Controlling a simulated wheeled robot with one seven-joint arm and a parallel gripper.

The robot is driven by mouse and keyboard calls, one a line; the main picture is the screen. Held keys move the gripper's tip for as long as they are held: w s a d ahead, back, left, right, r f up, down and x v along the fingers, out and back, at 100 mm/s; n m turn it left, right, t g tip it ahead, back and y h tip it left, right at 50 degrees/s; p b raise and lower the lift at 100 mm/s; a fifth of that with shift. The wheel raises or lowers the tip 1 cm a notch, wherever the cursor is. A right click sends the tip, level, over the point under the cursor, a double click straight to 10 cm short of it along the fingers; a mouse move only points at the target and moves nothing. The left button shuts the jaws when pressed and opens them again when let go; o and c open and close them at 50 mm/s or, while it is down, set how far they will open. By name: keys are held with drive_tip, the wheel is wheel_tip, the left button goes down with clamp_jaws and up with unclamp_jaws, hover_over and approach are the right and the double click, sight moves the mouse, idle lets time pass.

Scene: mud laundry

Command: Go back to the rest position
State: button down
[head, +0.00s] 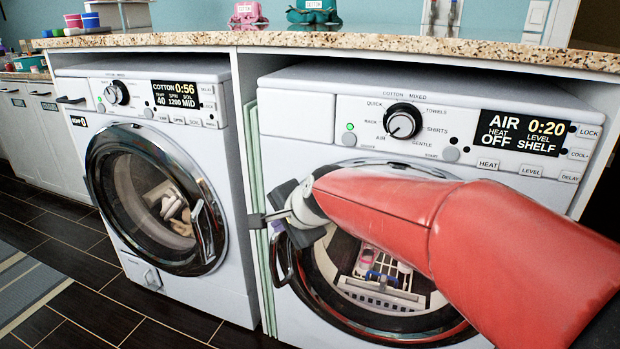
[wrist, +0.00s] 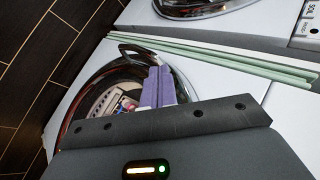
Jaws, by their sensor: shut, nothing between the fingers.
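My gripper (head: 277,226) is in front of the left side of the right-hand machine, close to its door handle (head: 281,262). In the wrist view my gripper's purple fingers (wrist: 158,86) are together and empty, in front of the round door. The handle (wrist: 128,50) shows just beyond and left of the fingertips there; I cannot tell whether they touch. My red arm reaches in from the right and hides part of this door. The right-hand machine (head: 310,125) looks shut, and its display (head: 523,133) reads AIR 0:20, HEAT OFF, LEVEL SHELF.
A left-hand machine (head: 230,275) with a closed round door reads COTTON 0:56. Pale green strips (head: 267,300) stand between the machines. A speckled countertop (head: 380,42) runs above, with pink and teal containers on it. The dark tiled floor (head: 120,305) at left is open.

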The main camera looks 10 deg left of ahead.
drive_tip(key=s+d+n+h, duration=0.15)
drive_tip(key=s+d, duration=0.25)
drive_tip(key=d, duration=0.4)
drive_tip(key=s+d+n+h, duration=0.15)
drive_tip(key=s+d, duration=0.25)
drive_tip(key=d, duration=0.5)
drive_tip(key=s+d+f+n+h, duration=0.1)
drive_tip(key=s+d+f+n, duration=0.1)
drive_tip(key=s+d, duration=0.4)
drive_tip(key=s+d+f+n+h, duration=0.2)
drive_tip(key=s+d, duration=0.5)
drive_tip(key=shift+s+n+g, duration=0.3)
drive_tip(key=shift+s, duration=0.05)
drive_tip(key=c, duration=2.1)
unclamp_jaws()
drive_tip(key=shift+c, duration=0.2)
